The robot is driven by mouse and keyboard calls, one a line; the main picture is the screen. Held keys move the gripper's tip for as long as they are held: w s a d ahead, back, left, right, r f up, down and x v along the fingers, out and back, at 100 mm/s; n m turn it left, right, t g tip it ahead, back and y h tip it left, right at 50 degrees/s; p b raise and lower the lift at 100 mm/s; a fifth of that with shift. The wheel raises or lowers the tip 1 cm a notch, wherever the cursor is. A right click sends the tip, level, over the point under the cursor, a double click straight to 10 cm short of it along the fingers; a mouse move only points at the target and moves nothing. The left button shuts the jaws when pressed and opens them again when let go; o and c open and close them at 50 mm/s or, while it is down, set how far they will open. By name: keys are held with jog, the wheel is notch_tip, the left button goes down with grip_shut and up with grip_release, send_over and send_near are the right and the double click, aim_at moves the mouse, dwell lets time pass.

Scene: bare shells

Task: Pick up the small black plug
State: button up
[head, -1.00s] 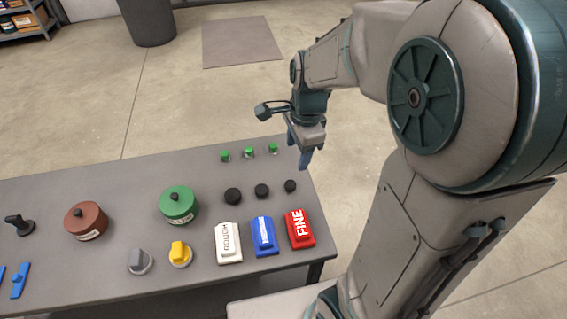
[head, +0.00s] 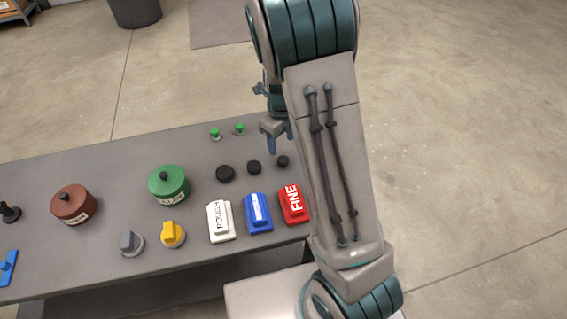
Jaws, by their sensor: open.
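Three black round plugs stand in a row near the right end of the grey table (head: 110,158). They shrink from left to right: the large black plug (head: 225,173), the middle black plug (head: 254,167) and the small black plug (head: 283,161). My gripper (head: 279,145) points down with its fingers apart and nothing seen between them. In the picture its fingertips are just above and behind the small black plug, apart from it. Their exact height over the table is hard to tell.
Two small green plugs (head: 227,132) show behind the black ones. In front are white (head: 221,222), blue (head: 258,213) and red (head: 294,205) blocks. Left are green (head: 169,184) and brown (head: 72,205) lidded pots, grey (head: 131,243) and yellow (head: 172,235) knobs.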

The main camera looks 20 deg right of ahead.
aim_at(283, 159)
jog(key=f, duration=0.7)
jog(key=shift+d+f+b, duration=0.2)
jog(key=shift+f+b, duration=0.05)
jog(key=shift+b, duration=0.1)
jog(key=shift+c, duration=0.4)
jog(key=c, duration=1)
